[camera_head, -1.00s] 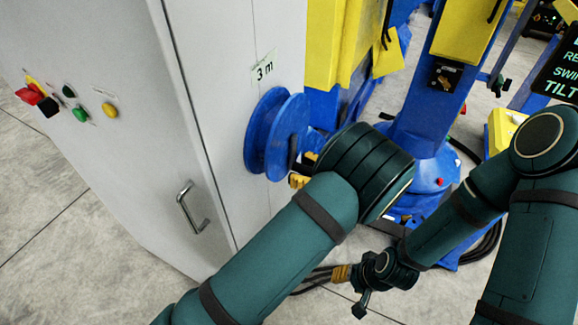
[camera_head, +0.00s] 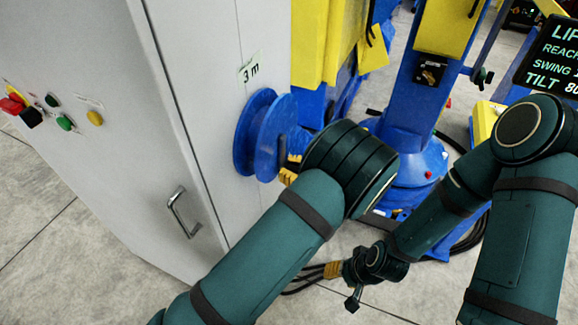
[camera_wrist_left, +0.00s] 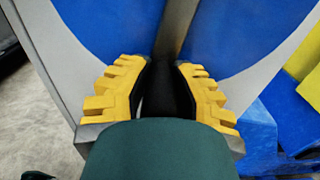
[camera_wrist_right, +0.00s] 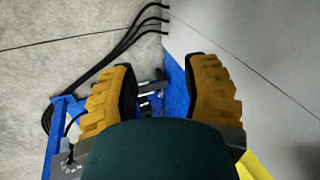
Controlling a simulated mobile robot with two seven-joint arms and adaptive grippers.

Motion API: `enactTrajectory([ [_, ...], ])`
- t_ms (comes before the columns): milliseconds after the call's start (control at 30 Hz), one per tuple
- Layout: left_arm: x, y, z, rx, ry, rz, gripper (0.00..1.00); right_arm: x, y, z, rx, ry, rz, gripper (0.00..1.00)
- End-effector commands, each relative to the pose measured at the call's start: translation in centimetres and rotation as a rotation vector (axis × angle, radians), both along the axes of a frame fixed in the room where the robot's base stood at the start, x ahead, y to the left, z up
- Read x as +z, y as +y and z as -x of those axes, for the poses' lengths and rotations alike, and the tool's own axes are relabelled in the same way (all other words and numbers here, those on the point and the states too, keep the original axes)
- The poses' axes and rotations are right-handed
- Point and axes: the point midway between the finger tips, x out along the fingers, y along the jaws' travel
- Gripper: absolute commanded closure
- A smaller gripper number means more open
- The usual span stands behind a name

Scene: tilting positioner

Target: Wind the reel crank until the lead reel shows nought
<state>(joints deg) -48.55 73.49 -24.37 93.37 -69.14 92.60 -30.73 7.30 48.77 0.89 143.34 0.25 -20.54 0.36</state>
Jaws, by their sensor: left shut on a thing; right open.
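The blue lead reel (camera_head: 254,125) is mounted on the side of the grey cabinet. A label above it (camera_head: 250,67) reads "3 m". My left gripper (camera_head: 288,172) is at the reel's front, mostly hidden behind my own left wrist. In the left wrist view its yellow fingers (camera_wrist_left: 167,90) are shut on the dark crank handle (camera_wrist_left: 172,88), with the blue reel face behind. A grey crank arm (camera_wrist_left: 176,28) runs up from the handle. My right gripper (camera_head: 334,270) hangs low, away from the reel; its fingers (camera_wrist_right: 162,90) are apart and empty.
The cabinet (camera_head: 195,120) has a door handle (camera_head: 184,212) and several buttons (camera_head: 65,122). A blue and yellow positioner (camera_head: 415,120) stands behind my arms. A display (camera_head: 552,60) is at the upper right. Black cables (camera_head: 465,235) lie on the floor.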

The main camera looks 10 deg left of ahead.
Motion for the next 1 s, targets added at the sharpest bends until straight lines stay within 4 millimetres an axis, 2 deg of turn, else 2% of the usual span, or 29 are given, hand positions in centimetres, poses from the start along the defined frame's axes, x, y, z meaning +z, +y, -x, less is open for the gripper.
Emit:
enactTrajectory([
  [467,1.2,0.8,2.4,0.002,0.304,-0.097,1.00,5.1,-0.3,-1.6,-0.027,-0.035,0.008,0.53],
  [600,1.5,1.0,3.0,0.002,0.394,-0.126,1.00,6.3,-0.3,-1.5,-0.026,-0.035,0.005,0.53],
  [700,1.6,1.2,3.4,0.002,0.448,-0.144,1.00,6.8,-0.4,-1.4,-0.026,-0.034,0.003,0.53],
  [1000,2.0,1.4,4.0,0.005,0.441,-0.142,1.00,7.5,-0.4,-1.4,-0.025,-0.034,0.001,0.53],
])
